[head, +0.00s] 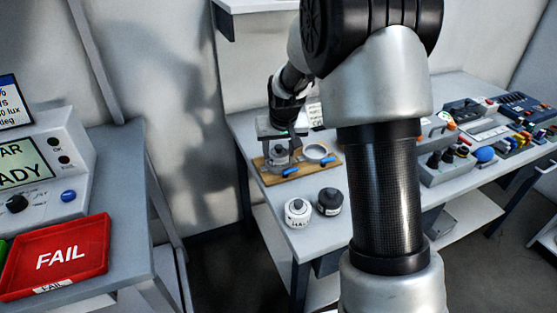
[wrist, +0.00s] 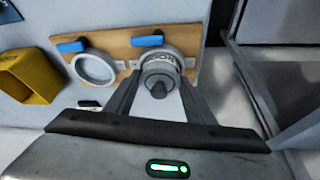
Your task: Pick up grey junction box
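A round light-grey housing (wrist: 160,72) with dark lettering and a dark centre knob sits at the right clamp of a wooden board, between my fingers; it also shows small in the head view (head: 279,156). It is the only likely match for the grey junction box, but I cannot be sure. My gripper (wrist: 160,82) is above the board, its fingers apart on either side of the housing. I see no clear grip, though contact at the tips is hard to judge. My gripper is also over the board in the head view (head: 280,143).
The wooden board (wrist: 120,44) has an empty ring clamp (wrist: 96,68) and blue handles (wrist: 148,40). A white round part (head: 297,212) and black round part (head: 330,201) stand nearby. A yellow bin (wrist: 28,78) is at left. A red FAIL tray (head: 88,245) is on another bench.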

